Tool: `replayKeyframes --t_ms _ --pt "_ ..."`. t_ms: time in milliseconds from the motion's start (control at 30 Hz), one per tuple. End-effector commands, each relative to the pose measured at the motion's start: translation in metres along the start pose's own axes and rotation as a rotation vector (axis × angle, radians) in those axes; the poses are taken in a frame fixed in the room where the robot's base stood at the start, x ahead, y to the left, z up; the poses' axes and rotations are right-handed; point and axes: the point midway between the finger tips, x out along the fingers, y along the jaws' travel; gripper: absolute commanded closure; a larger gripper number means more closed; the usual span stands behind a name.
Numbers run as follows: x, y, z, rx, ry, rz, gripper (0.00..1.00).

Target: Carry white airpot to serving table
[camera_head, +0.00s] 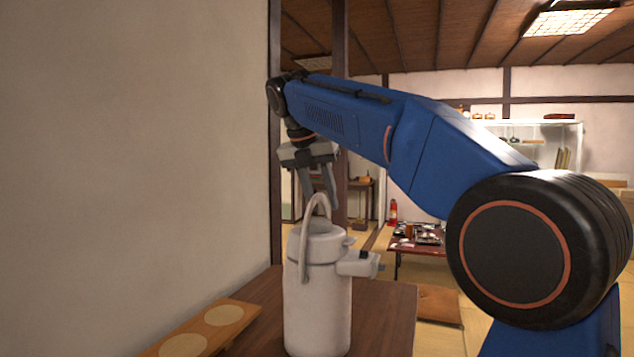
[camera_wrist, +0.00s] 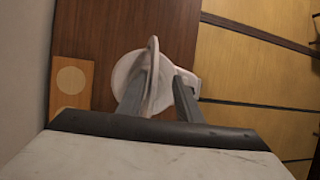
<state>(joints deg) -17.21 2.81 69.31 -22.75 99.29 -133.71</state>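The white airpot (camera_head: 318,310) stands upright on a brown wooden counter (camera_head: 385,310), its arched handle raised and its spout pointing right. My gripper (camera_head: 322,202) is above it, pointing down, with its fingertips at the top of the handle. In the wrist view, the airpot (camera_wrist: 126,70) is seen from above, with the handle between the two spread fingers of my gripper (camera_wrist: 160,82). There is a visible gap between the right finger and the handle. A low dark-red table (camera_head: 428,249) with dishes is in the background; I cannot tell whether it is the serving table.
A wooden board with round pale inlays (camera_head: 208,332) lies left of the airpot, near a plain wall (camera_head: 130,150). A floor cushion (camera_head: 440,305) lies before the low table. A red extinguisher (camera_head: 393,212) and a white shelf (camera_head: 570,140) are farther back.

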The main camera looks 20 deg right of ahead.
Motion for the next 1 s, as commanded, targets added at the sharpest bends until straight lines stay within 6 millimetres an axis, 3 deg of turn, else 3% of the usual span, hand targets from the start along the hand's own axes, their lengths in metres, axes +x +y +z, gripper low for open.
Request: replayKeyframes --t_ms 500,733,1000 --pt "-0.089 0.001 0.0 0.0 -0.002 0.003 0.69" --pt "-0.11 0.0 0.0 0.0 -0.002 0.002 0.69" --pt "-0.114 0.0 0.0 0.0 -0.002 0.002 0.69"
